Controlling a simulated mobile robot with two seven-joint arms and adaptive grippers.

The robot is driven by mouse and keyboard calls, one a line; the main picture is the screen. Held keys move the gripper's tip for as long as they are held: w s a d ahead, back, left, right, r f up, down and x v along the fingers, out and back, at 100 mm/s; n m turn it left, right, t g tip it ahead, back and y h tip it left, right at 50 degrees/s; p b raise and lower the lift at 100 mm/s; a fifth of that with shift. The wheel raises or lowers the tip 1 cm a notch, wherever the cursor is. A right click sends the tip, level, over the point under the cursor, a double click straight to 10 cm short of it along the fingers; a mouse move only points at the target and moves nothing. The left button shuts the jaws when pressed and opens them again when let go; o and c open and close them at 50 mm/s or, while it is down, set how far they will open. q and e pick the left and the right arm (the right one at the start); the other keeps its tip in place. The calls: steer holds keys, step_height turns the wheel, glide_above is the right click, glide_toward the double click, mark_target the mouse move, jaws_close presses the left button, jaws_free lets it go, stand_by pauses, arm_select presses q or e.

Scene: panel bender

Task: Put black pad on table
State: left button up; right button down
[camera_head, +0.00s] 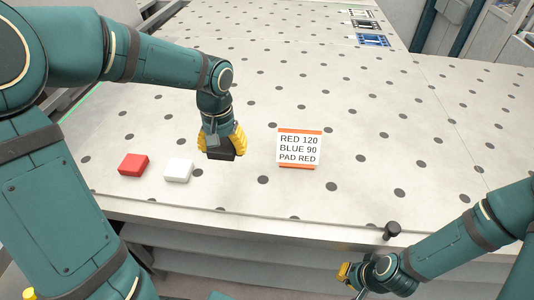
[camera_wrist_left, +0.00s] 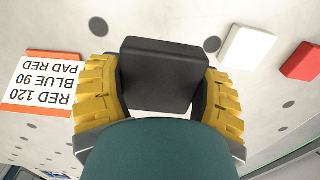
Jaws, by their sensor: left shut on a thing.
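My left gripper (camera_head: 222,146) has yellow fingers and is shut on the black pad (camera_head: 221,154). In the left wrist view the black pad (camera_wrist_left: 160,72) sits between the two yellow fingers of the left gripper (camera_wrist_left: 158,92). The pad is at or just above the pale, dark-spotted table (camera_head: 300,85); I cannot tell whether it touches. My right gripper (camera_head: 350,280) is low in the head view, in front of the table edge, and only partly seen; its fingertips are not clear.
A white pad (camera_head: 178,170) and a red pad (camera_head: 133,165) lie left of the black pad. A sign (camera_head: 299,148) reading "RED 120, BLUE 90, PAD RED" stands to its right. A black knob (camera_head: 392,230) is at the front edge. Blue and dark items (camera_head: 372,40) lie far back.

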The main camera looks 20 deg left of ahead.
mark_target(229, 177)
arm_select(q)
step_height(229, 177, down, 10)
steer(key=shift+b, duration=0.95)
steer(key=shift+f, duration=0.15)
steer(key=o, duration=1.3)
steer(key=shift+c, duration=0.2)
steer(key=shift+r, duration=0.25)
step_height(229, 177, up, 12)
steer(key=shift+f+p, duration=0.1)
steer(key=shift+p, duration=1.05)
